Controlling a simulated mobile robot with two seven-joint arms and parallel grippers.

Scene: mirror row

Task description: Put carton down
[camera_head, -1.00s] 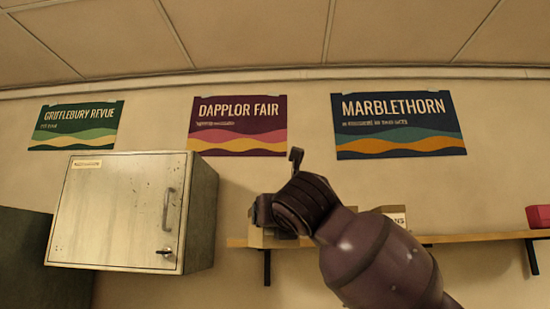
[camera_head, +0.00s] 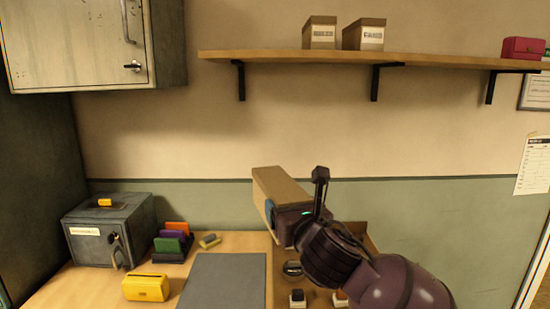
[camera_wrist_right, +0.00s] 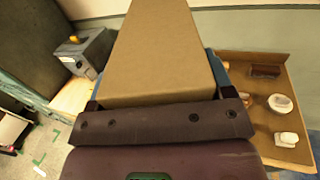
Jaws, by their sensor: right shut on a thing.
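A brown carton (camera_head: 280,190) is held in my right gripper (camera_head: 298,212), above the work table (camera_head: 85,288) near the wall. My right gripper is shut on it. In the right wrist view the carton (camera_wrist_right: 155,50) fills the upper middle, between the fingers. A blue surface shows along its edges there; I cannot tell what it is. The carton's underside is hidden, and I see no contact with the table. My left gripper is not in view.
A grey mat (camera_head: 225,281) lies bare on the table. Around it are a yellow box (camera_head: 146,288), a file rack (camera_head: 172,245), a metal lockbox (camera_head: 105,232) and a brown tray (camera_head: 320,299) with small items. Two cartons (camera_head: 342,34) stand on the wall shelf (camera_head: 300,57).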

